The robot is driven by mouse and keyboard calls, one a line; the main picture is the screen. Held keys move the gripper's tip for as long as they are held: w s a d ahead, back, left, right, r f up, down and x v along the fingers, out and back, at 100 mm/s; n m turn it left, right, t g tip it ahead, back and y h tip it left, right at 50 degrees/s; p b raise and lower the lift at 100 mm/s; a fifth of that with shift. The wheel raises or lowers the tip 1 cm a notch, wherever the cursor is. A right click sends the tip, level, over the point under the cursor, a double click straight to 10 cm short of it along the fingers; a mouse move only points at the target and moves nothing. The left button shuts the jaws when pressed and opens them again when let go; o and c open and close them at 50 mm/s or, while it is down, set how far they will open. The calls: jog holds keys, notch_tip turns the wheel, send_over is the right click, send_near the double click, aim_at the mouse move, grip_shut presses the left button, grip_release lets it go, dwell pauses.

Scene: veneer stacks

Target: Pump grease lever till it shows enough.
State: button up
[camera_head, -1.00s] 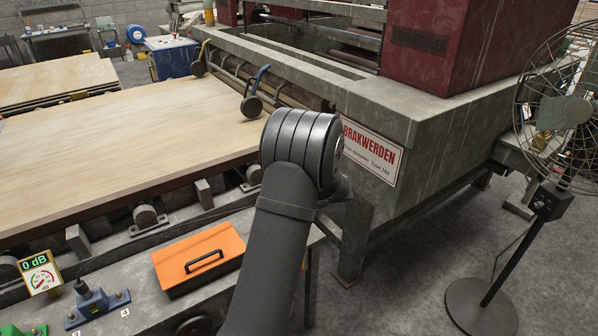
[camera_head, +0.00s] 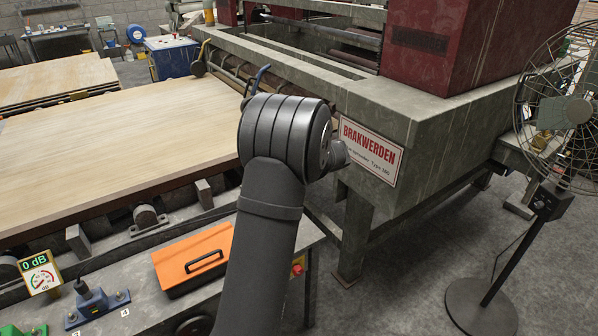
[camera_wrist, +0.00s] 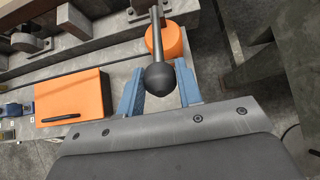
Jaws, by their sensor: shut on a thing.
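The grease lever (camera_wrist: 156,35) is a dark rod with a black ball knob (camera_wrist: 160,78), seen in the wrist view. It stands before an orange round body (camera_wrist: 170,42). My gripper (camera_wrist: 159,80) has its blue fingers on either side of the knob and is shut on it. In the head view my own arm hides the gripper and the lever. A small gauge sign (camera_head: 40,272) at the lower left of the head view reads 0 dB.
An orange box (camera_head: 195,258) with a black handle lies on the grey bench, also in the wrist view (camera_wrist: 70,98). A blue lever device (camera_head: 95,303) stands left of it. The BRAKWERDEN machine (camera_head: 400,120) is behind my arm. A fan (camera_head: 560,115) stands at the right.

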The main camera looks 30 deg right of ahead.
jog(key=o, duration=0.9)
jog(key=shift+o, duration=0.2)
jog(key=v, duration=0.7)
jog(key=x, duration=0.7)
jog(key=shift+f, duration=0.1)
jog(key=shift+s+f, duration=0.25)
jog(key=shift+f, duration=0.25)
jog(key=shift+s+f, duration=0.25)
jog(key=shift+f, duration=0.2)
jog(key=shift+s+f, duration=0.2)
jog(key=shift+f, duration=0.3)
